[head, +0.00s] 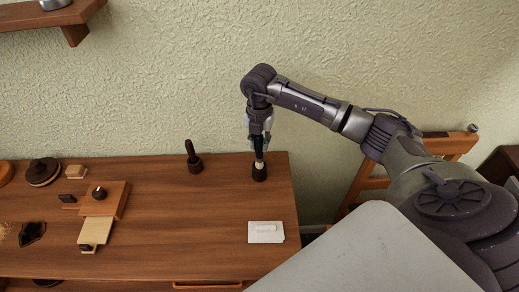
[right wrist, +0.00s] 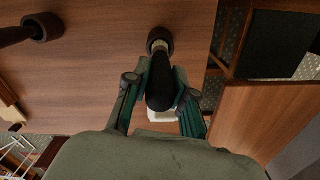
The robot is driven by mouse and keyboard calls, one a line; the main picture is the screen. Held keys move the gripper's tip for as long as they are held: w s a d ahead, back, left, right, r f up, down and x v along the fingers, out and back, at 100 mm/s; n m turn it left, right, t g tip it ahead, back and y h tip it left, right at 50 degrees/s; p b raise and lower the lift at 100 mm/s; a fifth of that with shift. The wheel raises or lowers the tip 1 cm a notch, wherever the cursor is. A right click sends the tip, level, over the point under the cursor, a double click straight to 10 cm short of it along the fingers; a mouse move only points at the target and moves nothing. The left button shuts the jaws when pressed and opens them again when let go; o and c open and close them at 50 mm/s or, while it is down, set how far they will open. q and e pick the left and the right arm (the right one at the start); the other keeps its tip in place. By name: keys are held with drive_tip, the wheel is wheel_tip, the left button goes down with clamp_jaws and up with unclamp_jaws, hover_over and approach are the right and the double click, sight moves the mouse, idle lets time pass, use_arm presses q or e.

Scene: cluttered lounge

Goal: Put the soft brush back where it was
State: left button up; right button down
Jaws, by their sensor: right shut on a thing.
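The soft brush (head: 259,155) has a black handle and a pale band at its lower end. My right gripper (head: 258,141) is shut on its handle and holds it upright, tip down. Below it, a small dark round holder (head: 259,173) stands near the right end of the wooden table. In the right wrist view the brush handle (right wrist: 160,88) lies between the two fingers, and its pale end meets the holder's ring (right wrist: 160,37). The bristles are hidden, and I cannot tell how deep they sit. My left gripper is out of view.
A second dark holder with a handle in it (head: 193,158) stands left of the brush. A white cloth or pad (head: 266,232) lies nearer on the table (head: 190,235). Wooden blocks (head: 104,199) and a dark round lid (head: 43,171) are at the left. A wall shelf (head: 40,17) hangs upper left.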

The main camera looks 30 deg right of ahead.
sight(259, 152)
wheel_tip(259, 152, down, 3)
drive_tip(key=shift+f+p, duration=0.2)
drive_tip(key=shift+p, duration=0.4)
drive_tip(key=shift+f, duration=0.15)
drive_tip(key=shift+f, duration=0.1)
drive_tip(key=shift+f+b, duration=0.15)
drive_tip(key=shift+b, duration=0.15)
drive_tip(key=c, duration=1)
unclamp_jaws()
drive_tip(key=r+b, duration=0.1)
drive_tip(key=r, duration=0.1)
drive_tip(key=r+b, duration=0.2)
drive_tip(key=r, duration=0.1)
drive_tip(key=shift+s+r, duration=0.2)
drive_tip(key=shift+r, duration=0.05)
wheel_tip(259, 152, up, 7)
drive_tip(key=shift+f+b, duration=0.1)
drive_tip(key=shift+b, duration=0.3)
drive_tip(key=shift+r, duration=0.85)
